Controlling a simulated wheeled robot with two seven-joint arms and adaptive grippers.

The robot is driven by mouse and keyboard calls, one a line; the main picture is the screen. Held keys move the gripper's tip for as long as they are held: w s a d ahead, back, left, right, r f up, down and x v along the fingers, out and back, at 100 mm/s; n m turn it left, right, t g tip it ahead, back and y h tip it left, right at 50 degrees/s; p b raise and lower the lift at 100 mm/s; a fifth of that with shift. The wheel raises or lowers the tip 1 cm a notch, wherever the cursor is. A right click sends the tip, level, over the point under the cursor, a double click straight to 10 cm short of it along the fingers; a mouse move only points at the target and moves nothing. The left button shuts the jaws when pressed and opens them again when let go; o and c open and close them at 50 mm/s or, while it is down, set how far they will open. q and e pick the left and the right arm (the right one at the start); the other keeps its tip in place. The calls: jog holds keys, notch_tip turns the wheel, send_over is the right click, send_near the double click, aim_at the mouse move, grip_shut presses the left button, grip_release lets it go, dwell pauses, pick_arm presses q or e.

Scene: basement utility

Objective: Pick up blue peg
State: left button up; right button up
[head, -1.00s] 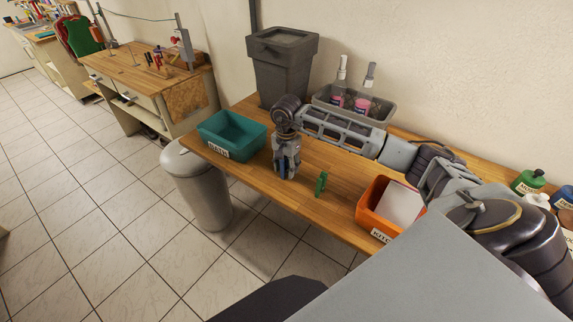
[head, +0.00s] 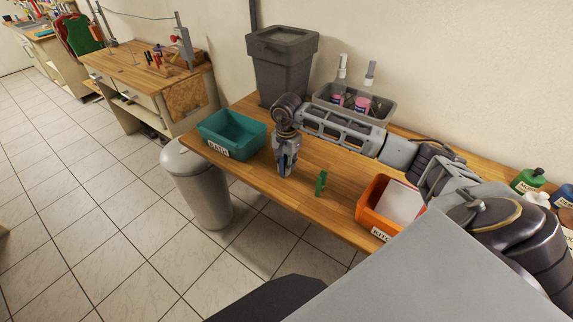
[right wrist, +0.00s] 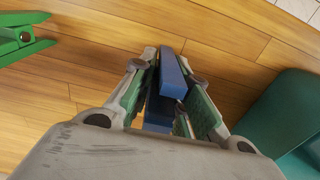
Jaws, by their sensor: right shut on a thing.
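The blue peg (right wrist: 171,78) is between the fingers of my right gripper in the right wrist view. My right gripper (right wrist: 168,95) is shut on it, with a finger pad on each side. In the head view my right gripper (head: 284,172) points down at the wooden table, between the teal bin and a green peg. The peg in its fingers is mostly hidden there. I cannot tell whether the blue peg still touches the table. My left gripper is not in view.
The green peg (head: 321,184) stands on the table (head: 300,205) to the right of the gripper. A teal labelled bin (head: 212,144) is to the left. An orange bin (head: 366,214) is to the right. A grey caddy (head: 380,112) with bottles stands behind my arm.

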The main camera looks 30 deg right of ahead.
jog(key=shift+r, duration=0.1)
notch_tip(320, 180, up, 7)
jog(key=shift+r+b, duration=0.15)
jog(key=shift+b, duration=0.65)
jog(key=shift+r, duration=1.25)
